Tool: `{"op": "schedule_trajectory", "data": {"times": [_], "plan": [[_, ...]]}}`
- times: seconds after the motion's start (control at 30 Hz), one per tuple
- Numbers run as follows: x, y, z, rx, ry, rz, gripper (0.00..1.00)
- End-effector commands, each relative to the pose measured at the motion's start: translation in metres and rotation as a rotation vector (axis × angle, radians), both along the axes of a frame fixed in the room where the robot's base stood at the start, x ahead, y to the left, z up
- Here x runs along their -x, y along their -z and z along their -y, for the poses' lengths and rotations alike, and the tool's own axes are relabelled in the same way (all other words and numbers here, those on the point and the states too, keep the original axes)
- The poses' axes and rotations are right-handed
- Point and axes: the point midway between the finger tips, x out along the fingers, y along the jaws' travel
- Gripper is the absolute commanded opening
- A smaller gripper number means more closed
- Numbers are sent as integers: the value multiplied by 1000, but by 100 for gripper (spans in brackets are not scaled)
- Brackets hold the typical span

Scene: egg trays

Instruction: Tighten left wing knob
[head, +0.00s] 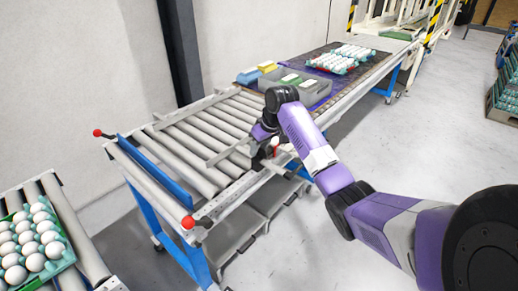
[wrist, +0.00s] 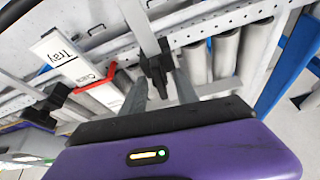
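A black wing knob (wrist: 157,68) sits under the end of a grey metal bar (wrist: 140,25) at the conveyor's side rail in the wrist view. My gripper (wrist: 160,84) is at this knob, with one grey finger on each side of its lower part. The fingers stand apart; I cannot tell whether they touch it. A second black knob (wrist: 42,108) is at the left of the wrist view, away from my fingers. In the head view my gripper (head: 262,152) is at the near edge of the roller conveyor (head: 215,187), and my wrist hides most of the knob area.
A red lever (wrist: 98,77) and a white labelled plate (wrist: 72,55) are close beside my gripper. Red-capped ends (head: 188,222) mark the conveyor's left end. A grey bin (head: 305,90) and an egg tray (head: 335,66) stand farther back. Open floor lies right.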

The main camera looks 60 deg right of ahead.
Motion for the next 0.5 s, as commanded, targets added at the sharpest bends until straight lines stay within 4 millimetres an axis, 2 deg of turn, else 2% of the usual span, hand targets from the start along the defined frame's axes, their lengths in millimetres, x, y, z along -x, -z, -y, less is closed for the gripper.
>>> {"op": "schedule_trajectory", "data": {"times": [0.3,0.5], "plan": [[-1,3,0,0,0,1,36],[-1,3,0,0,0,1,0]]}}
